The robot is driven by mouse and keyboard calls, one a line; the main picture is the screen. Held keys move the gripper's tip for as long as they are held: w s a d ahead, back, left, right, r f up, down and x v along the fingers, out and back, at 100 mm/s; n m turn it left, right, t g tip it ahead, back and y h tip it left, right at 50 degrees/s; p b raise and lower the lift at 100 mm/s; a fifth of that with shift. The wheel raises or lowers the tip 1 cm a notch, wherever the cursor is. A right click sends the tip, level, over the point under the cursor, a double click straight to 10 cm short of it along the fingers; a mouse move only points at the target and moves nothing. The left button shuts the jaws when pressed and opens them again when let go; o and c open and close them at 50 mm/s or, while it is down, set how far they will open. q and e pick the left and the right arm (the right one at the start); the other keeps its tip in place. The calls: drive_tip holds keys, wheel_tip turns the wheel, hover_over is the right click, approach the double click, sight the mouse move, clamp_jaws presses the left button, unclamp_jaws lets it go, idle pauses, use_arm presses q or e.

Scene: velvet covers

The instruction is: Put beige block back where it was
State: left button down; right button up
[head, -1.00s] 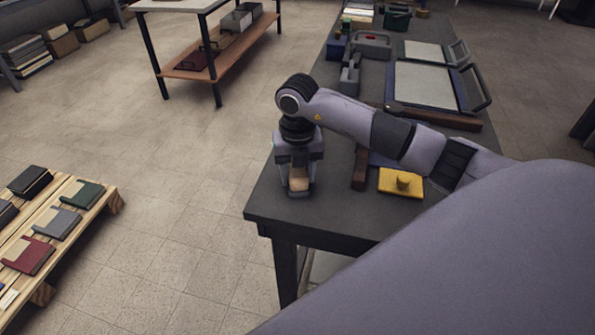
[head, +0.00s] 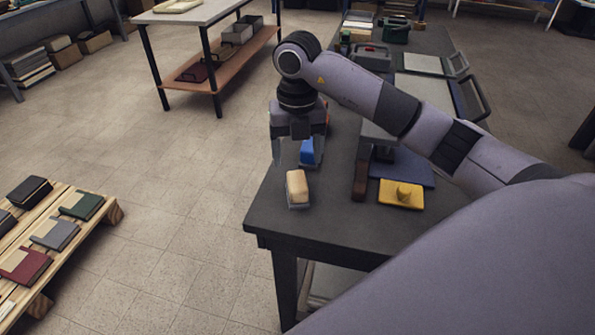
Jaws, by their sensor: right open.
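The beige block (head: 297,184) stands on the dark table (head: 330,222) near its front left corner, on what looks like a thin grey base. My right gripper (head: 297,163) is open and empty, raised above and just behind the beige block, apart from it. A blue block (head: 311,151) shows behind the gripper, partly hidden by its right finger. My left gripper is not in view.
A yellow piece with a knob (head: 401,194) lies right of the block. A dark brown bar (head: 360,180) and a blue plate (head: 405,168) lie nearby. A pallet with books (head: 92,215) stands on the floor at left.

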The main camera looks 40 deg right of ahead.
drive_tip(key=shift+r, duration=1.5)
